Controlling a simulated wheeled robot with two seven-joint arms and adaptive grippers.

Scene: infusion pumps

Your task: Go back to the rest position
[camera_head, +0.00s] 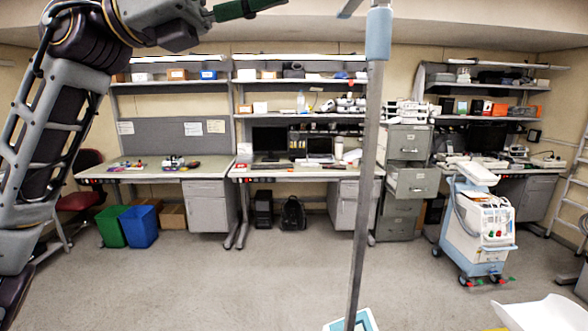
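My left arm rises along the left side of the head view and bends right at the top. Its gripper (268,5) is at the top edge, with a dark green finger-like part pointing right. The top edge cuts it off, so I cannot tell whether it is open or holds anything. A grey metal pole (366,180) stands upright right of the middle, with a light blue sleeve (378,36) near its top. The gripper is left of the pole and apart from it in the picture. My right gripper is not in view. No infusion pump is clearly identifiable.
A white and light blue wheeled cart (484,225) stands at the right. Workbenches (150,172) and a grey filing cabinet (408,180) line the back wall. Green (110,226) and blue (139,226) bins stand at the left. The middle floor (260,280) is clear.

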